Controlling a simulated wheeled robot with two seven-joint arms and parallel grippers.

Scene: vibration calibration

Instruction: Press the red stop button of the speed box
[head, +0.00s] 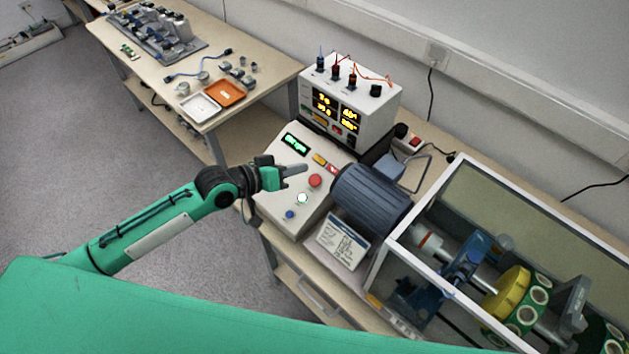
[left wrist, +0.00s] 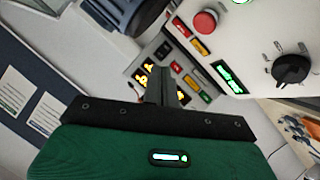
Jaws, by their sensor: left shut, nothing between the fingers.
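The speed box (head: 275,208) is a white sloped-panel box on the near bench, with a lit green display. Its red stop button (head: 315,181) is a round red knob on the panel; it also shows at the top of the left wrist view (left wrist: 205,22). A lit pale green button and a small blue button sit below it on the panel. My left gripper (head: 304,168) is shut and empty, its fingertips over the panel just above and left of the red button in the head view. In the left wrist view the closed fingers (left wrist: 165,90) stand apart from the button. My right gripper is not seen.
A white instrument with yellow readouts (head: 350,105) stands behind the speed box. A blue motor (head: 370,196) is close to its right, beside a framed clear enclosure (head: 480,185) over a shaft. A card (head: 343,240) lies in front. Another bench (head: 140,70) holds trays and parts.

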